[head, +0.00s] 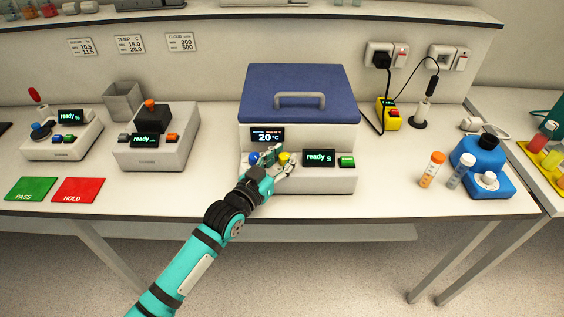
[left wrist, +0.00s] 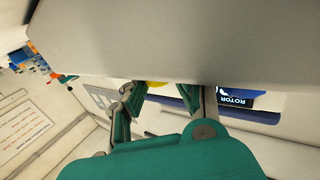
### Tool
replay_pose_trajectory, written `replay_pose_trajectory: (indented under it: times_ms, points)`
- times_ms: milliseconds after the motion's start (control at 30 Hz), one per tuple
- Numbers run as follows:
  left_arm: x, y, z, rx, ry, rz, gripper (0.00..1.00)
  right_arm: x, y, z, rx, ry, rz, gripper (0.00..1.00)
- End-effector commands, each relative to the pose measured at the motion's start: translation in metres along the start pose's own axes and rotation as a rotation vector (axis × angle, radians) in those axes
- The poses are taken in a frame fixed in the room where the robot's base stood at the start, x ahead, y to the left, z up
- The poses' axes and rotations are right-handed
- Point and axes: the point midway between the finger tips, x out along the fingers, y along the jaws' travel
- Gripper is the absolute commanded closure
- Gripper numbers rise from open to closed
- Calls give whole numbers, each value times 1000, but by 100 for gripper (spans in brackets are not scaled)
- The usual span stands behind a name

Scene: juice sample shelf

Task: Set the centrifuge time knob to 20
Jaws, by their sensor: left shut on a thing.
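The centrifuge (head: 300,135) is a white box with a blue lid (head: 299,92) and grey handle, at the middle of the bench. Its upper display (head: 267,135) reads 20 °C. Its lower display (head: 318,158) reads "ready s". A blue knob (head: 254,158) and a yellow knob (head: 285,157) are on its front. My left gripper (head: 282,161) is shut on the yellow knob, which it partly covers. A sliver of the yellow knob (left wrist: 155,84) shows between the fingers in the left wrist view. I cannot read its setting. My right gripper is not in view.
A green button (head: 347,161) sits right of the lower display. Two other instruments (head: 157,137) (head: 62,138) stand left, with green PASS and red HOLD mats (head: 78,190). Tubes (head: 432,169) and a blue device (head: 480,168) are at right. Bench between centrifuge and tubes is clear.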

Motion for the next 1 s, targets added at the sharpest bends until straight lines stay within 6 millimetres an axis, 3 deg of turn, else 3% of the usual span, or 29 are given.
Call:
replay_pose_trajectory:
  times_ms: [133,533,567,700,1000]
  points:
    - [0,-2,-1,3,6,57,100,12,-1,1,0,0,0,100]
    - [-1,-1,-2,-5,1,73,100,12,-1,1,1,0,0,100]
    - [-1,-1,-2,-5,1,73,69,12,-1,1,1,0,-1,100]
    - [-1,-2,-1,-4,0,72,51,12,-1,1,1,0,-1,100]
    - [-1,-3,0,-3,-2,70,47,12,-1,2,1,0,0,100]
